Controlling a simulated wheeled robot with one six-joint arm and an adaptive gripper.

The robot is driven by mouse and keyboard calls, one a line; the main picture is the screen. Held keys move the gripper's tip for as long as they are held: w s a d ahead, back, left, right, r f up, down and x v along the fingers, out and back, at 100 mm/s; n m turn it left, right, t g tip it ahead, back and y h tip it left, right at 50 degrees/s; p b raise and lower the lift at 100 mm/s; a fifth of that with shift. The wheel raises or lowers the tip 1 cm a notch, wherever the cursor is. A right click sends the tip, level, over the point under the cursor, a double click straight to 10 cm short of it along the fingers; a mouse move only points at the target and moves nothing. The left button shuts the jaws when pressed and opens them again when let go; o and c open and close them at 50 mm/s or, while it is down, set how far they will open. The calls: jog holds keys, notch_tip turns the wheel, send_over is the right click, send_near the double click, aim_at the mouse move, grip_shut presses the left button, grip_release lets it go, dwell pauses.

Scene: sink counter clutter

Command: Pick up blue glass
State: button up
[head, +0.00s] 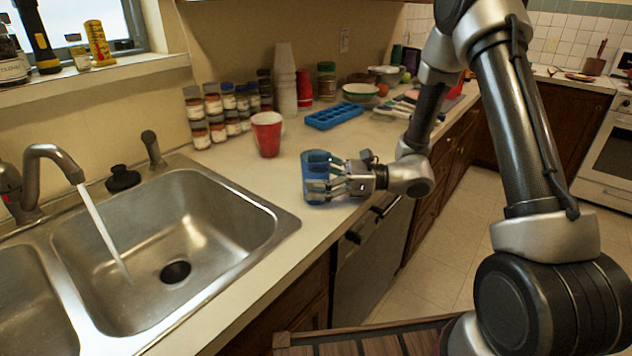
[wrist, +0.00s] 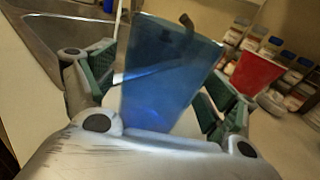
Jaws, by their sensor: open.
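The blue glass (head: 312,170) stands upright on the counter, just right of the sink. My gripper (head: 325,178) is at the glass, level with its side, with its fingers reaching around it. In the wrist view the blue glass (wrist: 165,75) fills the space between the two open fingers of my gripper (wrist: 155,90), with a green-padded finger on each side. A gap shows between the left pad and the glass. Whether the right pad touches it I cannot tell. The base of the glass is hidden by the gripper body in the wrist view.
A red cup (head: 267,135) stands behind the glass, with spice jars (head: 215,112), stacked cups (head: 286,85) and a blue ice tray (head: 334,115) farther back. The steel sink (head: 185,215) with a running faucet (head: 50,160) lies left. The counter's front edge is close by.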

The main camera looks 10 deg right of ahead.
jog(key=c, duration=1.3)
